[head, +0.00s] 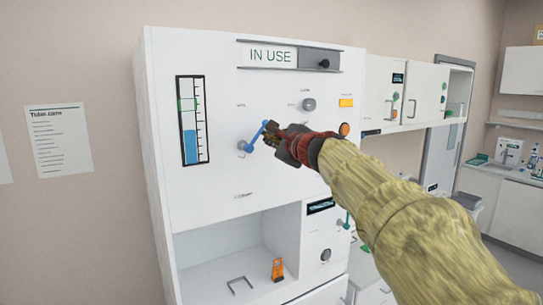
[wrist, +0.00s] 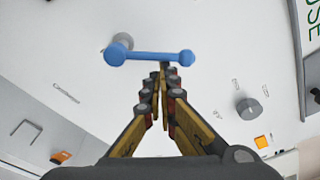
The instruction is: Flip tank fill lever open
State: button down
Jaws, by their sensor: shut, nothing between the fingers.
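The blue lever (head: 257,136) is on the front of a tall white cabinet, slanting up and right from its grey pivot (head: 242,145). In the wrist view the lever (wrist: 150,57) spans between a large round hub at left and a small knob at right. My gripper (head: 270,136) is shut and empty, its fingertips (wrist: 163,68) at the lever's bar near the knob end. I cannot tell whether they touch it.
An "IN USE" sign (head: 270,55) tops the cabinet (head: 215,200). A grey knob (head: 308,104) and an orange label (head: 346,102) are right of the lever. An open bay below holds an orange item (head: 277,269). A paper notice (head: 58,139) hangs on the left wall.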

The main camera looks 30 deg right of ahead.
aim_at(262, 130)
jog(key=shift+a+r+n+t+b, duration=0.15)
jog(key=shift+a+r+n+b, duration=0.3)
jog(key=shift+n+b, duration=0.65)
jog(key=shift+a+r+n+t+b, duration=0.2)
jog(key=shift+a+r+n+b, duration=0.25)
jog(key=shift+n+b, duration=0.65)
jog(key=shift+a+r+n+t+b, duration=0.15)
jog(key=shift+a+r+n+b, duration=0.3)
jog(key=shift+n+b, duration=0.65)
jog(key=shift+n, duration=0.3)
jog(key=shift+d, duration=0.1)
